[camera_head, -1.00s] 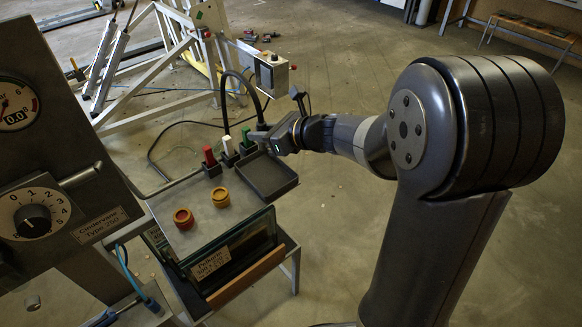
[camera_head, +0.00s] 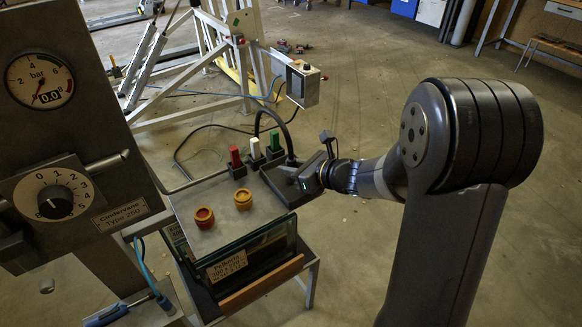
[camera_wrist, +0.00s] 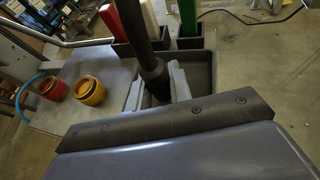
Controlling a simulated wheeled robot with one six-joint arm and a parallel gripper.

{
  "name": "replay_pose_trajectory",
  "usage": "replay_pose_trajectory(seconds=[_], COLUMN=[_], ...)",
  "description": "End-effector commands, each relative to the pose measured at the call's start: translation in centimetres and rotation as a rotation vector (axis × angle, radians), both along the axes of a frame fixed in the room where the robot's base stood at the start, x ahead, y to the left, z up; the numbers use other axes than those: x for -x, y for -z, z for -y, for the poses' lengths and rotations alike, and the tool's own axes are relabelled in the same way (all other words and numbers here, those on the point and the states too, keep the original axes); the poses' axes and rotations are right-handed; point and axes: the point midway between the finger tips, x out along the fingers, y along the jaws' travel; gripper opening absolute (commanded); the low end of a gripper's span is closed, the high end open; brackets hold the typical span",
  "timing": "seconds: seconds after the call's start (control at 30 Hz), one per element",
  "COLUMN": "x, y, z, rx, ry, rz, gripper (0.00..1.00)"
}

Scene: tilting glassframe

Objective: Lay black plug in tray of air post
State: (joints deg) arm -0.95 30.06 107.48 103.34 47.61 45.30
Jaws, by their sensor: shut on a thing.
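The black plug (camera_wrist: 153,71) is a dark cylinder on a thick black cable. In the wrist view it stands between the two pale fingers of my gripper (camera_wrist: 158,88), which is shut on it. The plug is over the dark shallow tray (camera_wrist: 207,69) on top of the air post; I cannot tell whether it touches the tray floor. In the head view my gripper (camera_head: 294,166) is at the tray (camera_head: 276,189), and the cable (camera_head: 272,112) arches up behind it. The plug itself is mostly hidden there.
Red (camera_head: 235,157), white (camera_head: 255,148) and green (camera_head: 274,142) rocker levers stand behind the tray. A red button (camera_head: 204,217) and a yellow button (camera_head: 243,199) sit on the grey top to the left. A gauge panel (camera_head: 60,100) stands at far left.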

Motion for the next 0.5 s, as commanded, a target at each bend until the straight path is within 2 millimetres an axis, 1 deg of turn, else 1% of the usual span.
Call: replay_pose_trajectory(seconds=[0.1,0.13,0.2,0.37,0.4,0.5], x=[-0.02,-0.01,-0.01,-0.01,-0.01,-0.01], y=[0.49,0.39,0.33,0.31,0.31,0.31], z=[0.00,0.01,0.00,0.01,0.01,0.01], rx=[0.001,0.001,0.000,0.000,0.000,0.000], ry=[0.000,0.000,0.000,0.000,0.000,0.000], rz=[0.001,0.001,0.000,0.000,0.000,0.000], gripper=[0.00,0.22,0.27,0.40,0.42,0.42])
